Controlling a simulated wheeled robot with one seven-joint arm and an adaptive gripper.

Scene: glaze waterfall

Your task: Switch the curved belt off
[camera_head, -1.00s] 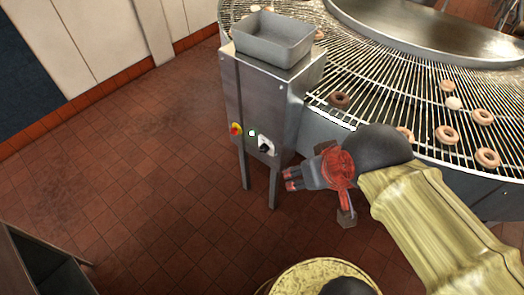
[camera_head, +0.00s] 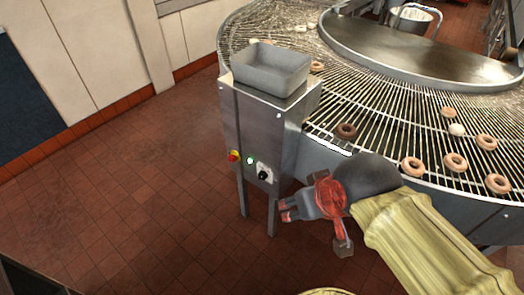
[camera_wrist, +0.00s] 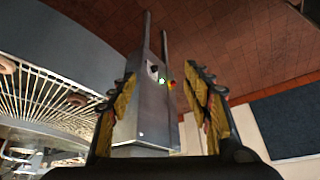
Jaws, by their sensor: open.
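The curved belt (camera_head: 385,140) is a wire grid sweeping round a steel disc, with several doughnuts on it. A steel control cabinet (camera_head: 262,128) on legs stands at its near left end. Its front face carries a red and yellow button (camera_head: 233,156), a lit green-white lamp (camera_head: 250,161) and a black rotary switch on a pale plate (camera_head: 265,175). My gripper (camera_head: 285,210) is open and empty, below and right of the switch, apart from the cabinet. In the wrist view, the cabinet (camera_wrist: 152,110) shows upside down between the open fingers, with the switch (camera_wrist: 153,72) near its top.
A grey tray (camera_head: 271,68) sits on top of the cabinet. The cabinet legs (camera_head: 271,215) stand close to my gripper. The tiled floor (camera_head: 140,200) left of the cabinet is clear. A dark blue panel (camera_head: 25,90) is at the far left.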

